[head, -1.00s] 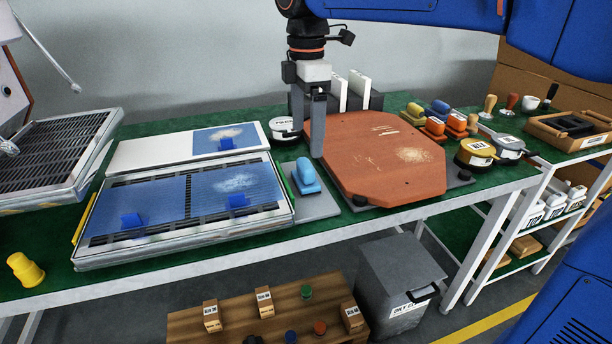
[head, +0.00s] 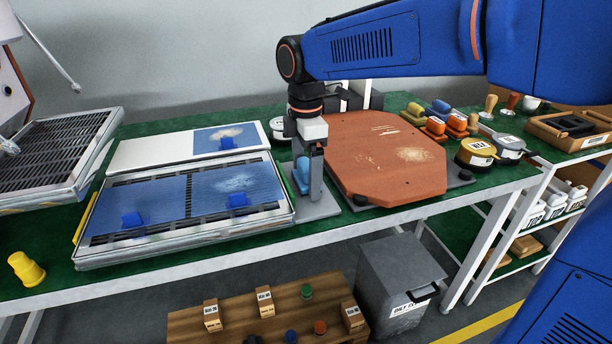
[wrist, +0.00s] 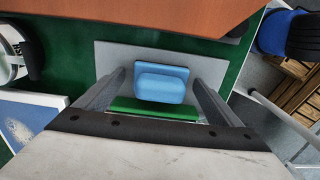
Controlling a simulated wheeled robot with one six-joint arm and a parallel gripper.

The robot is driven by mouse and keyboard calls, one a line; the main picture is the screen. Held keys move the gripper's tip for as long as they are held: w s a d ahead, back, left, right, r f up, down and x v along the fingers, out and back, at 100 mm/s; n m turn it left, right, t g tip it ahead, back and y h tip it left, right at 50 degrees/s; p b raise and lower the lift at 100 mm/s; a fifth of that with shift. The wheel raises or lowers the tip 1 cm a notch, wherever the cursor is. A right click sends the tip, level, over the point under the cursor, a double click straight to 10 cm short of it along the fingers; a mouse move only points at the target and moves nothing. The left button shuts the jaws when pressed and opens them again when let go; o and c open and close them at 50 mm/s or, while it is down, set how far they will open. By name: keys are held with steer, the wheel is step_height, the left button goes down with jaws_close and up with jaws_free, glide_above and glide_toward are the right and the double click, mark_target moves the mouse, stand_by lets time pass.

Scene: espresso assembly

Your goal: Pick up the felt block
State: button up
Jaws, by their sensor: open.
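A light blue block with a rounded handle on top stands on a small grey pad (head: 322,208) between the slotted tray and the red-brown board; I take this block (wrist: 162,84) to be the felt block. In the head view, the block (head: 303,172) is partly hidden behind my gripper (head: 309,192). My gripper points down, low over the pad. In the wrist view, my gripper (wrist: 160,82) is open, with one finger on each side of the block and a gap on both sides. I cannot tell how far down the fingers reach beside it.
The slotted tray (head: 190,236) with blue sheets is close on the left, a green strip (wrist: 152,108) beside the pad. The red-brown board (head: 385,160) is close on the right. Several coloured blocks (head: 436,125) and tins (head: 476,152) stand further right.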

mark_target(305, 162)
steer(key=c, duration=1.2)
steer(key=shift+o, duration=0.2)
step_height(305, 162, up, 10)
steer(key=shift+o, duration=0.6)
steer(key=shift+a, duration=0.1)
